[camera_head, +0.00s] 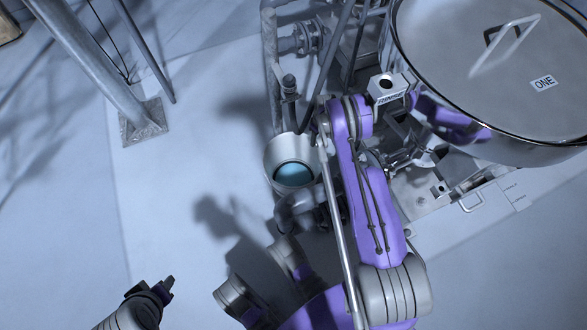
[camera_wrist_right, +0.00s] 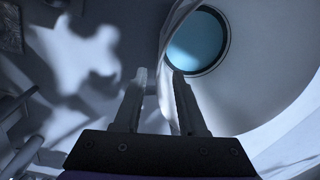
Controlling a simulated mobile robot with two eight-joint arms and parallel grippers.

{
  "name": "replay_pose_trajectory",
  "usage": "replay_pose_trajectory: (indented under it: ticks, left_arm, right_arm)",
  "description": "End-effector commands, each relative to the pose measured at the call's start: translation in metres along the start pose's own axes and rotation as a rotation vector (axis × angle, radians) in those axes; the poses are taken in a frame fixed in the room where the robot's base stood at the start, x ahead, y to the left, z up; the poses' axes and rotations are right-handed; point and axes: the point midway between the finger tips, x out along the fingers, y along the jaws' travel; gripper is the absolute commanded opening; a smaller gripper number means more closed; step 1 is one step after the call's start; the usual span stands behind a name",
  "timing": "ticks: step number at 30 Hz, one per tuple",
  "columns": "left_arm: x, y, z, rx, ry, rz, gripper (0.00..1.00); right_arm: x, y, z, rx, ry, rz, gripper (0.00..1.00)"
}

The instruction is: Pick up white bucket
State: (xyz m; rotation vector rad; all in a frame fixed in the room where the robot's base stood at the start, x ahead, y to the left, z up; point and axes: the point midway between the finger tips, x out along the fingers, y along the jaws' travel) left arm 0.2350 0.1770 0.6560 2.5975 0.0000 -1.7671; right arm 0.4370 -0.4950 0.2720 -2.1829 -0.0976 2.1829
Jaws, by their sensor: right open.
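The white bucket (camera_head: 276,155) stands on the floor beside the pipework in the head view, with a blue-teal round area inside it. In the right wrist view its pale wall (camera_wrist_right: 262,85) fills the right side. My right gripper (camera_wrist_right: 158,75) is open there, and the bucket's near rim appears to run between its two fingers. Whether they touch the rim I cannot tell. In the head view the right fingers are mostly hidden by my purple arm at the bucket's right side. My left gripper (camera_head: 165,287) is at the lower left, away from the bucket; its jaw gap is unclear.
A large round steel vessel (camera_head: 485,60) labelled ONE stands at the upper right. Metal pipes and a valve (camera_head: 288,85) rise just behind the bucket. A grey post with a square foot (camera_head: 143,122) stands at the left. The floor left of the bucket is clear.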

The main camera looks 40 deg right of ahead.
Motion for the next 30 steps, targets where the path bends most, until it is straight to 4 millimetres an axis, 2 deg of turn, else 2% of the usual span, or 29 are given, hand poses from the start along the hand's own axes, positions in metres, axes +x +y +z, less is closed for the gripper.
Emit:
replay_pose_trajectory:
  ticks: [3,11,19,27,30]
  left_arm:
    - [0.005,0.0,0.001,0.0,-0.001,0.0,0.44]
    - [0.009,0.0,0.002,0.0,-0.001,0.0,0.44]
    - [0.019,0.0,0.004,0.0,0.0,0.0,0.44]
    - [0.019,0.0,0.004,0.0,0.0,0.0,0.44]
    - [0.019,0.0,0.004,0.0,0.0,0.0,0.44]
  right_arm:
    - [0.018,0.0,0.0,0.0,0.0,0.0,0.4]
    - [0.035,-0.001,-0.001,-0.001,0.0,0.0,0.4]
    - [0.073,-0.004,-0.002,0.0,0.0,0.001,0.4]
    - [0.077,-0.004,-0.002,0.0,0.0,0.001,0.4]
    - [0.077,-0.004,-0.002,0.0,0.0,0.0,0.22]
